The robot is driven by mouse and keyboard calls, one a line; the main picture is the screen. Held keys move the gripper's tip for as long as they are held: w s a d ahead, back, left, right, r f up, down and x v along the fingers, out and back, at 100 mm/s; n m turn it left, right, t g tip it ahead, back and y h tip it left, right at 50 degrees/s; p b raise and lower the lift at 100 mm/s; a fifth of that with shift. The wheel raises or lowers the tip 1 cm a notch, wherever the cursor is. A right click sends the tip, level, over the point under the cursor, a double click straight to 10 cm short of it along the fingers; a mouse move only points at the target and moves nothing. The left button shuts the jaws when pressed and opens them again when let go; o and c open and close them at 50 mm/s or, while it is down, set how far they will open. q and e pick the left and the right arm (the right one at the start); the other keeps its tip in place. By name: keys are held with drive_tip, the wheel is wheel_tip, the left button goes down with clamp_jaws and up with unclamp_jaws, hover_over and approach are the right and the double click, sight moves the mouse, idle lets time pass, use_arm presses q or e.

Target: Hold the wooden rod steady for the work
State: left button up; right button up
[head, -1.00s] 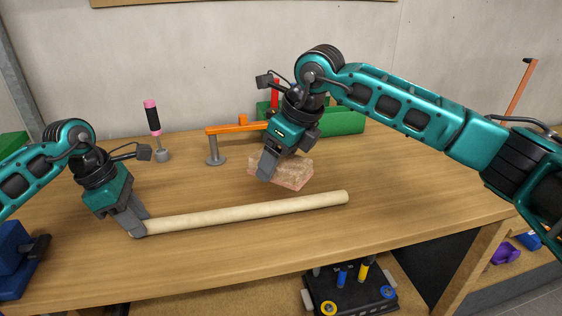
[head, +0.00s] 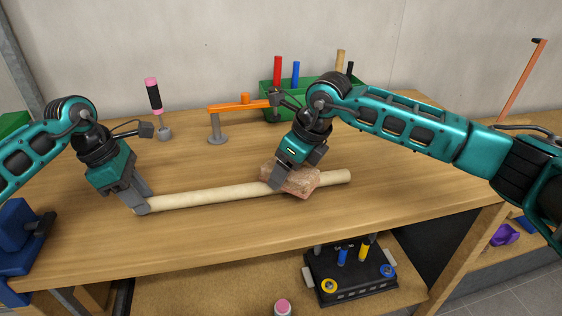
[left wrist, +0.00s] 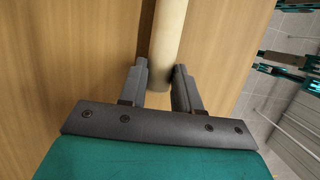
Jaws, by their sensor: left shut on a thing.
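The pale wooden rod (head: 220,194) lies lengthwise across the front of the workbench. My left gripper (head: 142,205) is shut on its left end. In the left wrist view the rod (left wrist: 168,35) runs between the two fingers of the left gripper (left wrist: 161,80). My right gripper (head: 281,179) is shut on a reddish-brown block (head: 304,181), which is over the rod near its right end. The block hides part of the rod and looks to be resting on it. The rod's right tip shows beyond the block.
Behind stand an orange bar on a grey post (head: 215,128), a pink-and-black handled tool (head: 153,95) and a green bin (head: 345,95) with coloured rods. A blue vise-like object (head: 18,245) is at left. The bench (head: 420,180) is clear at right.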

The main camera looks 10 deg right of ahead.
sight(324, 173)
drive_tip(key=shift+d, duration=4.7)
drive_tip(key=shift+a, duration=5.45)
drive_tip(key=shift+r, duration=4.05)
use_arm(q)
drive_tip(key=o, duration=1.1)
drive_tip(key=v, duration=1.2)
